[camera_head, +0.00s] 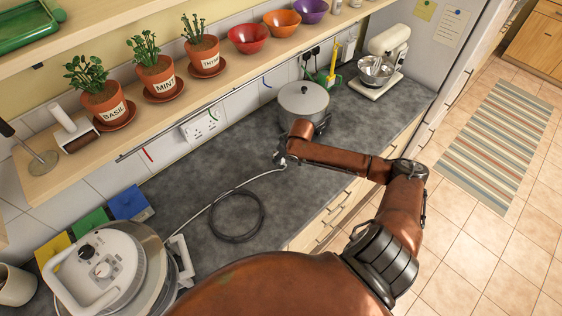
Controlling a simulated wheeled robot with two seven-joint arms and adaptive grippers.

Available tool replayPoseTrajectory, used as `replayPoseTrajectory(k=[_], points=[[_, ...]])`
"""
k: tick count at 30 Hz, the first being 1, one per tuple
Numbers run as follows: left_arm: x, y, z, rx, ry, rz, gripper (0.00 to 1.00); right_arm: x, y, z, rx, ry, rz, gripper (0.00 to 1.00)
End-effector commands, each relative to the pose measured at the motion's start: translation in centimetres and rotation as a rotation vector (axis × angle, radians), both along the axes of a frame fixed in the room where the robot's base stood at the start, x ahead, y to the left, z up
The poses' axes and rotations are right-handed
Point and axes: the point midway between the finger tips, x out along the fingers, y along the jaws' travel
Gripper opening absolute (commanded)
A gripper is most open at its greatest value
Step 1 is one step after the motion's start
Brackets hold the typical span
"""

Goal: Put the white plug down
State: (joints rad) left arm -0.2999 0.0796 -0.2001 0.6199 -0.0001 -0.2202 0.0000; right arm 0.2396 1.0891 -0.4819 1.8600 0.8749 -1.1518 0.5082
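The white plug (283,164) is at the end of a white cable (254,179), right at the fingertips of my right gripper (280,159). The gripper appears shut on the plug, just above or at the dark counter, left of the pot; the fingers hide most of the plug, and I cannot tell whether it touches the counter. The cable runs down-left across the counter towards the white appliance (100,268) at the bottom left. My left gripper is not in view.
A grey lidded pot (303,103) stands close to the gripper. A black cable coil (236,194) lies on the counter (185,195). A stand mixer (382,65) is at the far end. Wall sockets (204,125) and a shelf (190,85) with potted herbs line the back.

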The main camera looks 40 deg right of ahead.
Motion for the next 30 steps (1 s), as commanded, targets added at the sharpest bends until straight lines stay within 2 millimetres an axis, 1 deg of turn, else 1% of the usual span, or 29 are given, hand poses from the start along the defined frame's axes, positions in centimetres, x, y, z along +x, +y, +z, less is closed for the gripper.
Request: replayPoseTrajectory(k=[3, 8, 10, 21, 22, 28, 30], points=[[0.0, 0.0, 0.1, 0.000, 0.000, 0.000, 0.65, 0.4, -0.3, -0.7, 0.000, 0.001, 0.000, 0.10], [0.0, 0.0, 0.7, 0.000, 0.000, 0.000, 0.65, 0.3, -0.3, -2.9, 0.000, 0.003, 0.000, 0.10], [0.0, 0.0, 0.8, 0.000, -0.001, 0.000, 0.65, 0.4, -0.4, -3.5, 0.000, 0.001, 0.000, 0.10], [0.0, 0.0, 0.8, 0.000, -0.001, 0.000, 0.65, 0.4, -0.3, -4.0, -0.001, 0.001, 0.001, 0.10], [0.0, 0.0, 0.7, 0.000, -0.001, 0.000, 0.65, 0.4, -0.3, -4.0, -0.001, 0.001, 0.001, 0.33], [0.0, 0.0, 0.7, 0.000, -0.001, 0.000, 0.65, 0.3, -0.4, -4.0, -0.001, 0.001, 0.001, 0.47], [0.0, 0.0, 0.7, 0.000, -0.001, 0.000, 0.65, 0.3, -0.4, -4.0, -0.001, 0.001, 0.001, 0.49]])
